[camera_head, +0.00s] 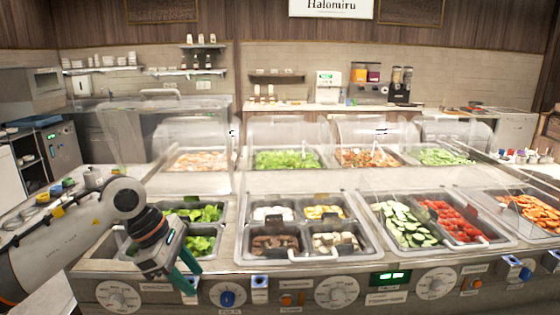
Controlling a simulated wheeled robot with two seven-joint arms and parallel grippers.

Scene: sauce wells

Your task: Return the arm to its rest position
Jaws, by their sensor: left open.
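My left arm (70,240) comes in from the left, low over the counter. My left gripper (188,274) is open, with its green fingers pointing down in front of the left well of green leaves (200,245). I see nothing between the fingers. My gripper's body hides part of that well. My right arm and right gripper are out of view.
A row of food wells with metal rims (310,258) runs along the counter, holding leaves, sliced cucumber (402,222), tomatoes (455,222) and other foods. Knobs such as a white dial (337,291) line the front panel. Clear guards (285,133) stand over the back wells.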

